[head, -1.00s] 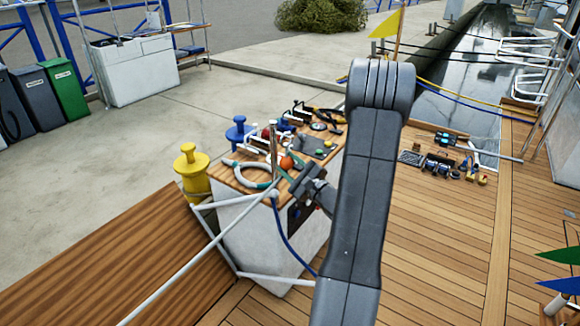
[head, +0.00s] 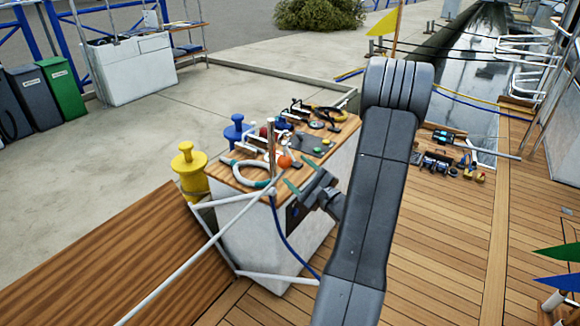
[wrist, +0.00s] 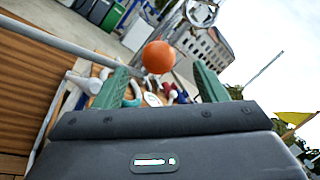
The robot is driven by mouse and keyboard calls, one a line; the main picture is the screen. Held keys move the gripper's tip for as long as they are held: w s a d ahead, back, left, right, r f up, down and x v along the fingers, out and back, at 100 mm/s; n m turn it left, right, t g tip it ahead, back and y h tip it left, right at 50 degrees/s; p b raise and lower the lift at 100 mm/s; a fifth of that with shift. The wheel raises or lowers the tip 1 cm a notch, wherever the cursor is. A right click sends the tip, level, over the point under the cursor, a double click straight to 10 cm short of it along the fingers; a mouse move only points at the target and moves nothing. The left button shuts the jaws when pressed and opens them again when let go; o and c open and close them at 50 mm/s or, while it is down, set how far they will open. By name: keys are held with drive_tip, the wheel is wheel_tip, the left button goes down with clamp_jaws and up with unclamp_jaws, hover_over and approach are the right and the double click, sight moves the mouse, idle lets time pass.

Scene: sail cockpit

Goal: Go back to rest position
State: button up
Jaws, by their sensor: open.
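My gripper (head: 301,172) is open, its two green fingers apart, beside the near right edge of a wood-topped white cabinet (head: 262,236). In the wrist view the fingers (wrist: 160,70) spread left and right with nothing held between them. An orange ball (head: 284,162) is near the fingertips, by an upright post on the cabinet top. It also shows in the wrist view (wrist: 158,56), apparently beyond the fingers. My dark grey arm stands in front of the deck and hides part of it.
A yellow bollard (head: 188,172) stands to the left. A white rail (head: 190,260) crosses in front. The planked deck (head: 440,240) to the right is mostly clear.

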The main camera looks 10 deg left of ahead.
sight(289, 164)
drive_tip(key=v, duration=0.9)
drive_tip(key=shift+a, duration=0.1)
drive_tip(key=x, duration=1.4)
drive_tip(key=shift+r+p, duration=0.2)
drive_tip(key=shift+p, duration=0.3)
drive_tip(key=shift+d, duration=0.25)
drive_tip(key=shift+s, duration=0.1)
